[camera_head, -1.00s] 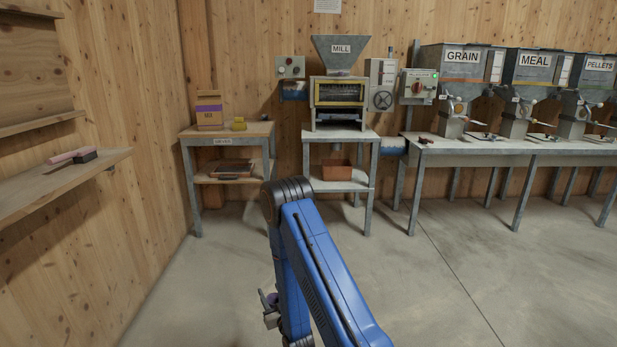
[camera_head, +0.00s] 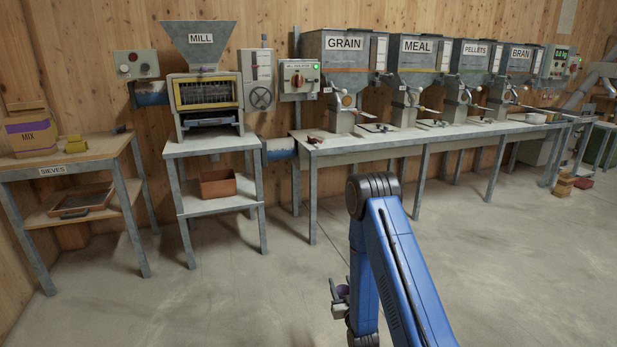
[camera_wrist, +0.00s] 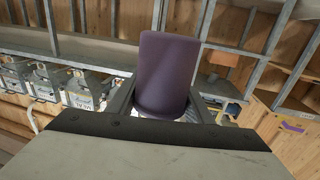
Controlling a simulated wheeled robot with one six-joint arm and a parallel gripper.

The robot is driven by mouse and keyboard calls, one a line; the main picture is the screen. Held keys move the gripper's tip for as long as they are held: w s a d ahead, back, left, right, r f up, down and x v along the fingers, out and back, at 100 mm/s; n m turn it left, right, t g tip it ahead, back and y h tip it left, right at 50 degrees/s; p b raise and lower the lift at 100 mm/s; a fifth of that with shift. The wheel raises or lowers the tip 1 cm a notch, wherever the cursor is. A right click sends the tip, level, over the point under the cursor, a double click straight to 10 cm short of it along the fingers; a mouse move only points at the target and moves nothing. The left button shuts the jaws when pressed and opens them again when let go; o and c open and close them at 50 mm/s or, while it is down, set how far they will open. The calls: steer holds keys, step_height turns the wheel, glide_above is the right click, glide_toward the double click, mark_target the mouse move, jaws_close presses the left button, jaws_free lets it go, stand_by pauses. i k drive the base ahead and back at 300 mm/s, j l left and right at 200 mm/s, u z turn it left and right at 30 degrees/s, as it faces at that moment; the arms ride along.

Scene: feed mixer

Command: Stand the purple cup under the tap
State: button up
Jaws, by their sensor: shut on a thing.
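The purple cup (camera_wrist: 167,72) is held between the two fingers of my gripper (camera_wrist: 165,103) in the wrist view. My gripper is shut on it, and the wrist view looks tilted against the room. The cup is barely visible there. No tap can be made out for sure; the bins labelled GRAIN (camera_head: 345,50), MEAL (camera_head: 416,55), PELLETS (camera_head: 474,55) and BRAN (camera_head: 520,58) have spouts with levers below them.
A long grey bench (camera_head: 370,143) runs under the bins. The mill (camera_head: 206,90) stands on its own stand to the left, with a brown tray (camera_head: 218,184) on the lower shelf. A sieves table (camera_head: 70,160) is at far left. The floor (camera_head: 250,290) ahead is clear.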

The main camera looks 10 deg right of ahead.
mark_target(407, 136)
steer(key=i+l+z, duration=0.25)
steer(key=z, duration=0.15)
steer(key=i+l+z, duration=0.25)
steer(key=z, duration=0.2)
steer(key=i+l+z, duration=0.1)
steer(key=i+z, duration=0.3)
steer(key=i+l+u, duration=0.1)
steer(key=i, duration=0.3)
steer(key=i+l+u, duration=0.15)
steer(key=i, duration=0.25)
steer(key=i+l+u, duration=0.1)
steer(key=i, duration=0.3)
steer(key=i+l+u, duration=0.15)
steer(key=i, duration=0.25)
